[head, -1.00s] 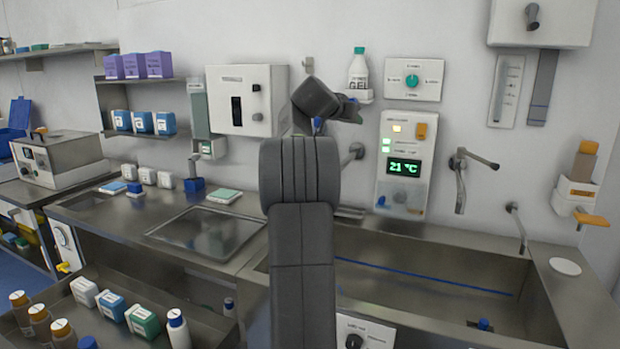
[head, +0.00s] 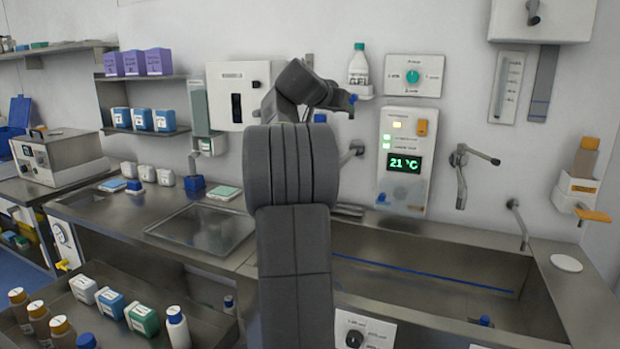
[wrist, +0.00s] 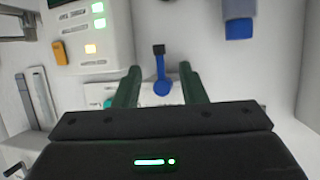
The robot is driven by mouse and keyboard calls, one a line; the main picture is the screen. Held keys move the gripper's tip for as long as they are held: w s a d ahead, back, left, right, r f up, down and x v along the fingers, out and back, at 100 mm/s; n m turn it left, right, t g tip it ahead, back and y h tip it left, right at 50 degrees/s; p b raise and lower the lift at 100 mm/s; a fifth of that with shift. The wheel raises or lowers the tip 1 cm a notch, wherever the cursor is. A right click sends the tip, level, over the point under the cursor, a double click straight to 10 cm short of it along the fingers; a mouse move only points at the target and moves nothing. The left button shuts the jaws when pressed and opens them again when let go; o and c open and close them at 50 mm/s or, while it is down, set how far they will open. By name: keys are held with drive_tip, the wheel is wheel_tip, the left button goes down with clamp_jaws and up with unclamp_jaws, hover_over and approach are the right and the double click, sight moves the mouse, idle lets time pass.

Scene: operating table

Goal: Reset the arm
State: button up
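My gripper (head: 347,104) is raised in front of the wall, left of the gel bottle (head: 358,68), at the end of my folded grey arm. In the wrist view its two green fingers (wrist: 160,68) stand well apart. A thin blue piece (wrist: 161,76) with a dark end shows between them, with gaps on both sides. I cannot tell whether it is close to the fingers or on the wall behind. My arm hides part of the counter and the wall.
A temperature panel (head: 404,160) reading 21 °C and a dial panel (head: 414,76) are on the wall to the right. A white dispenser box (head: 228,95) is behind the arm at left. The sink (head: 430,262) is below right. A tray (head: 75,312) holds several bottles and boxes.

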sight(353, 117)
drive_tip(key=p+x, duration=0.1)
drive_tip(key=x, duration=0.6)
drive_tip(key=shift+w+d+f, duration=0.15)
drive_tip(key=shift+w+d, duration=0.05)
drive_tip(key=shift+w, duration=0.1)
drive_tip(key=shift+s+d+n+h, duration=0.1)
drive_tip(key=shift+d+n+h, duration=0.05)
drive_tip(key=shift+n+h, duration=0.15)
drive_tip(key=shift+s+d+n+h, duration=0.3)
drive_tip(key=shift+n+h, duration=0.2)
drive_tip(key=shift+n, duration=0.1)
